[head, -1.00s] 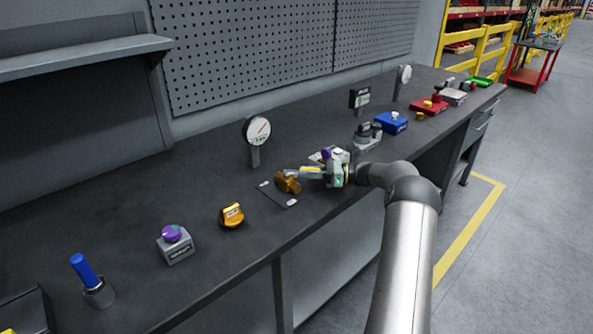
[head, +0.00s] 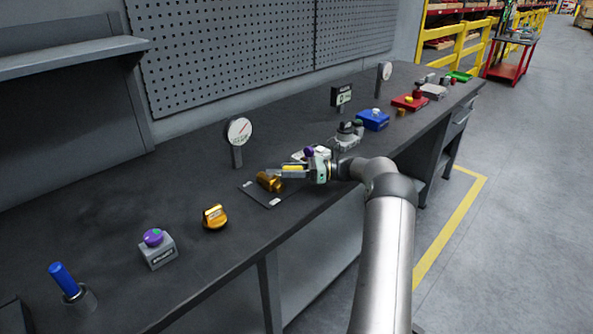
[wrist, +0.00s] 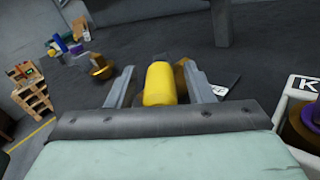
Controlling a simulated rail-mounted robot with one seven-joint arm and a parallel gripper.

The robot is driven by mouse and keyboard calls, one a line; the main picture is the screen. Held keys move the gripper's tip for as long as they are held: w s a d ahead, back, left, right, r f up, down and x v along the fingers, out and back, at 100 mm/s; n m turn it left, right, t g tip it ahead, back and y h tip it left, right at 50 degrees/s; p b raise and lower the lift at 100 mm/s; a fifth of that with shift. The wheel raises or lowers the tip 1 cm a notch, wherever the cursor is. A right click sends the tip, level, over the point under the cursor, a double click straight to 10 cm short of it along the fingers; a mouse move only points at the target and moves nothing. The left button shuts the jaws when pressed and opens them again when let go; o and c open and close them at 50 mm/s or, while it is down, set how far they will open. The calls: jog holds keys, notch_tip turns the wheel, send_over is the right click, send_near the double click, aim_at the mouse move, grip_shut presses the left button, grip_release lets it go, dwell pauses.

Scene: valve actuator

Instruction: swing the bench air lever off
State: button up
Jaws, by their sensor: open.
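The bench air valve has a brass body (head: 268,182) on a dark plate (head: 247,186) on the bench. Its lever has a yellow handle (head: 292,169), which points toward my gripper. My gripper (head: 285,172) is open at the valve, with its fingers on either side of the yellow handle. In the wrist view the yellow handle (wrist: 160,84) lies between the two apart fingertips of my gripper (wrist: 161,84), with a gap visible on each side. Part of the brass body (wrist: 181,75) shows behind the right finger; the rest is hidden.
A dial gauge (head: 238,131) stands behind the valve. An orange-gold knob (head: 214,217), a purple-knob box (head: 158,250) and a blue-handled stick (head: 64,280) are to the left. A grey device (head: 346,137) and blue box (head: 373,120) lie beyond my wrist.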

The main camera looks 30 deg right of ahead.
jog(key=b+v, duration=0.2)
jog(key=v, duration=1.5)
jog(key=shift+d, duration=0.2)
